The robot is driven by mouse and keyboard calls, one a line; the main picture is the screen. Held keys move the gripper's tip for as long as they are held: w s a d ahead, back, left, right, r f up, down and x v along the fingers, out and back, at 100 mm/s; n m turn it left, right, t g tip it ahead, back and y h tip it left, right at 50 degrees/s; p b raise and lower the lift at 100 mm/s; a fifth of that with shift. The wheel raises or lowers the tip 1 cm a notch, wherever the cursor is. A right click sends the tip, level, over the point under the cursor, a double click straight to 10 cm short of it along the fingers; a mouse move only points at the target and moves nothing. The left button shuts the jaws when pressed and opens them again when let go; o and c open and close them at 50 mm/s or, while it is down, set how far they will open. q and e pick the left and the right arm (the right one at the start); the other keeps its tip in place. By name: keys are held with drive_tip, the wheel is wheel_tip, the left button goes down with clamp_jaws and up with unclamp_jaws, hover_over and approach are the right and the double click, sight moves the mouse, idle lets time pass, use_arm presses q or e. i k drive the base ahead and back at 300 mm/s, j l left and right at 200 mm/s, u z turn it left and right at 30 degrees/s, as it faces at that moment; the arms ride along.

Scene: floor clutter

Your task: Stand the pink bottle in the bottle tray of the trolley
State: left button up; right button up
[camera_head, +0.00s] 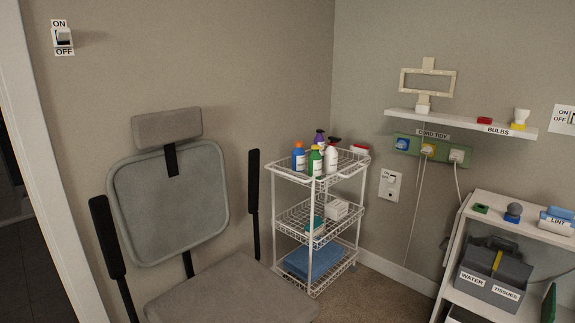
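The white wire trolley (311,240) stands in the corner of the room. Its top tray (343,173) holds several upright bottles: a blue bottle (298,161) with an orange top, a green bottle (315,163) with a yellow top, a white bottle (331,160) with a dark top and a purple one (319,138) behind. I see no pink bottle in this view. I cannot tell whether this top tray is the bottle tray. Neither of my grippers shows.
A grey chair (170,205) with black armrests stands left of the trolley. The lower trolley tiers hold a white box (337,209) and a blue item (313,260). At right, a white shelf unit (480,211) holds a grey caddy (493,274). Carpet shows between trolley and shelf.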

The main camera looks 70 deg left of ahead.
sight(343, 165)
drive_tip(key=i+j+u, duration=0.15)
drive_tip(key=i+u, duration=0.7)
drive_tip(key=i, duration=0.2)
drive_tip(key=i+l+u, duration=0.2)
drive_tip(key=i+u, duration=0.45)
drive_tip(key=u, duration=0.25)
drive_tip(key=i+l+u, duration=0.1)
drive_tip(key=i+u, duration=0.15)
drive_tip(key=u, duration=0.25)
drive_tip(key=i+l+u, duration=0.2)
drive_tip(key=u, duration=0.3)
drive_tip(key=i+l+u, duration=0.25)
drive_tip(key=u, duration=0.25)
